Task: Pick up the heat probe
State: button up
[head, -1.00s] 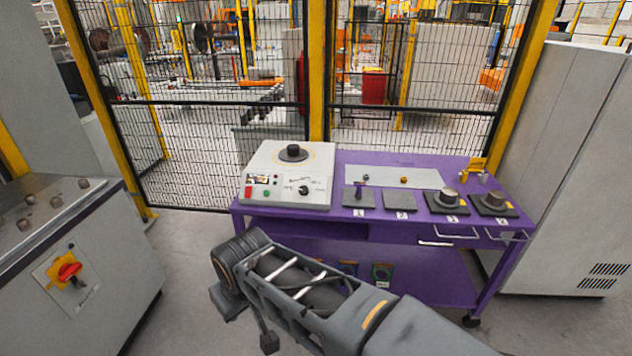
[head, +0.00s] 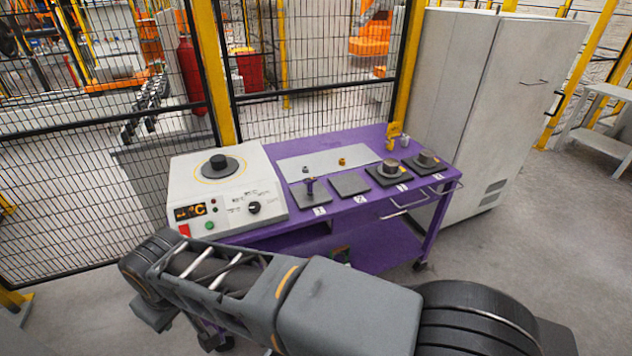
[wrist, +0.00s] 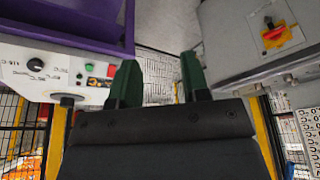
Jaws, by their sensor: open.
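On the purple cart (head: 372,257), a small dark purple upright piece (head: 310,186) stands on the dark pad marked 1. A yellow bracket (head: 393,136) stands at the cart's far right corner, with a small grey cylinder (head: 405,141) beside it. I cannot tell for certain which of these is the heat probe. My gripper (wrist: 160,80) is open and empty in the wrist view, its two green fingers apart. It is away from the cart top, between the cart and a grey cabinet (wrist: 230,45).
A white heater unit (head: 240,180) with a display sits at the cart's left end. Pads 3 and 4 hold round metal pieces (head: 390,168); pad 2 (head: 350,184) is empty. Mesh fencing stands behind the cart, and a tall grey cabinet (head: 470,100) stands to its right.

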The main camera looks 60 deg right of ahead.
aim_at(309, 180)
jog(key=z, duration=0.8)
jog(key=i, duration=0.8)
jog(key=z, duration=0.85)
